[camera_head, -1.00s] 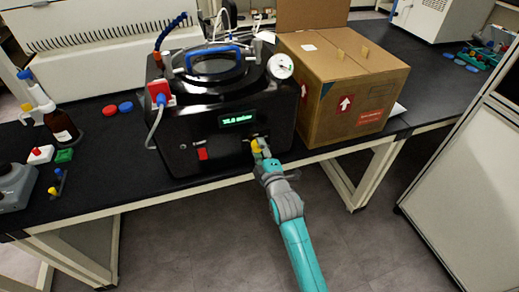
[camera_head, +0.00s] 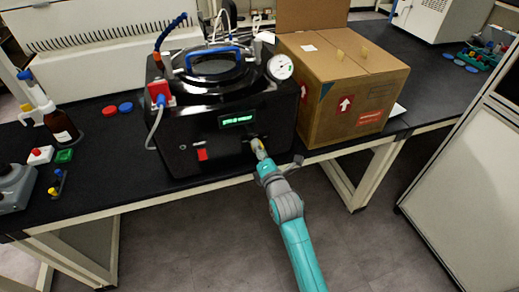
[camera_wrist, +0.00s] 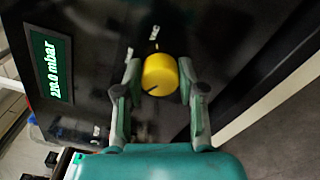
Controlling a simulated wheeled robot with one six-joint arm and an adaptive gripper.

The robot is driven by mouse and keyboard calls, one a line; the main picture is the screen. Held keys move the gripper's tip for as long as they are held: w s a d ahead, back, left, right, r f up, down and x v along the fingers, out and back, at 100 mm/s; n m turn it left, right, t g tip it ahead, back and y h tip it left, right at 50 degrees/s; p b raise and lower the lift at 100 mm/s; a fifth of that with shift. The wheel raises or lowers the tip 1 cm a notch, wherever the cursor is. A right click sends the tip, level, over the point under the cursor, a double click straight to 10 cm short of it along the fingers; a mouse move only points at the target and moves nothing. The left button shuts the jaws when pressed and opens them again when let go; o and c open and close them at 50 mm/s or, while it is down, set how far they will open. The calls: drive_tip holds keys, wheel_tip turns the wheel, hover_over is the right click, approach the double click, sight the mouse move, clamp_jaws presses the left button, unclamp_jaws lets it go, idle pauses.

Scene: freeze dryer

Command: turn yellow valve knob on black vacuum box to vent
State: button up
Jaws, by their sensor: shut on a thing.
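The black vacuum box (camera_head: 205,142) stands on the dark bench in the head view, with a green display (camera_head: 236,119) on its front. In the wrist view the display (camera_wrist: 52,66) reads about 210 mbar. The yellow valve knob (camera_wrist: 159,74) sits between the two fingers of my gripper (camera_wrist: 160,82), with a dark pointer line toward its lower left edge. My gripper is shut on the knob at the box's front right. In the head view my gripper (camera_head: 259,150) mostly hides the knob.
A cardboard box (camera_head: 345,95) stands close to the right of the vacuum box. A pressure gauge (camera_head: 280,67) and a red switch (camera_head: 202,154) are on the vacuum box. A brown bottle (camera_head: 60,125) stands at left. Floor in front is free.

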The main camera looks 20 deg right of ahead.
idle(0.4)
drive_tip(key=o, duration=1.1)
drive_tip(key=shift+o, duration=0.2)
drive_tip(key=shift+s, duration=0.1)
drive_tip(key=s, duration=1.1)
drive_tip(key=shift+s, duration=0.4)
drive_tip(key=shift+f, duration=0.1)
drive_tip(key=s+f+m+g, duration=0.1)
drive_tip(key=s+f+m, duration=0.2)
drive_tip(key=s+m, duration=0.9)
drive_tip(key=s+f+m+g, duration=0.1)
drive_tip(key=s+f+m, duration=0.25)
drive_tip(key=s, duration=1.55)
drive_tip(key=s+r+m+g, duration=0.1)
drive_tip(key=s+r+m, duration=0.3)
drive_tip(key=s+m, duration=0.3)
drive_tip(key=v, duration=0.3)
drive_tip(key=shift+s+a, duration=0.15)
drive_tip(key=shift+s, duration=0.25)
